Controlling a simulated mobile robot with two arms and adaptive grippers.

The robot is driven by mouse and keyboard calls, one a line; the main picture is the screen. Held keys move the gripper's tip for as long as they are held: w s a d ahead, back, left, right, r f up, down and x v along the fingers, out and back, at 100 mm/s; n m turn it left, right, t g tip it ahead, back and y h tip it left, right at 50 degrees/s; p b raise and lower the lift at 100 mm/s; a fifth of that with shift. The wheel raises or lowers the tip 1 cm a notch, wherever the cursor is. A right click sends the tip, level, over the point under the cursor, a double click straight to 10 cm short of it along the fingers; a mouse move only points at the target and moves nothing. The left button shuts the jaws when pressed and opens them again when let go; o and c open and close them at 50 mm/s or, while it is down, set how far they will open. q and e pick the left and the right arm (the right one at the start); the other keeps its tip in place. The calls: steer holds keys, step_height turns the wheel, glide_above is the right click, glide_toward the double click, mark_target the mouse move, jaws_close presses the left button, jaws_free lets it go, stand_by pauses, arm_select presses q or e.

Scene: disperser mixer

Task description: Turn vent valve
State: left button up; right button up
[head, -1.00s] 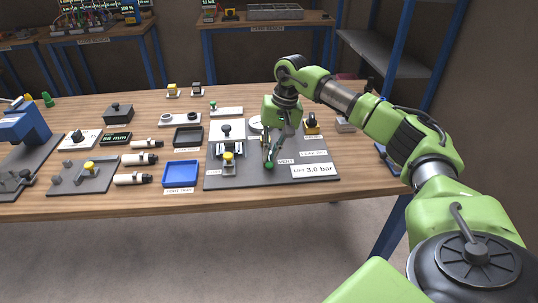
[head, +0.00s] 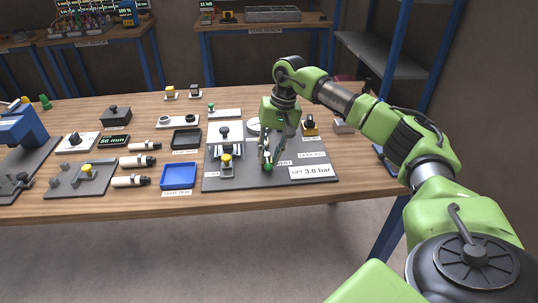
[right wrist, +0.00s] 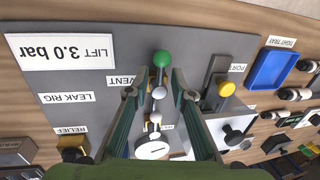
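The vent valve has a green knob (right wrist: 162,58), which shows beside the "VENT" label (right wrist: 120,80) in the right wrist view. In the head view the green knob (head: 267,167) shows just below my right fingertips. My right gripper (head: 266,154) reaches down over the grey panel (head: 255,181). In the right wrist view its two fingers (right wrist: 155,84) are apart, one on each side of the valve's stem, with gaps visible. The knob lies just past the fingertips. My left gripper is out of view.
A yellow-knobbed port valve (right wrist: 226,89) stands close beside the right gripper. A round gauge (right wrist: 152,150) and the "LIFT 3.0 bar" plate (head: 312,171) are on the same panel. A blue tray (head: 180,175) lies left of the panel.

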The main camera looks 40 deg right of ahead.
steer(key=shift+r, duration=0.1)
step_height(320, 180, up, 12)
steer(key=s+d, duration=0.1)
steer(key=d, duration=0.1)
steer(key=shift+s+f, duration=0.1)
steer(key=shift+f, duration=0.1)
stand_by(0.4)
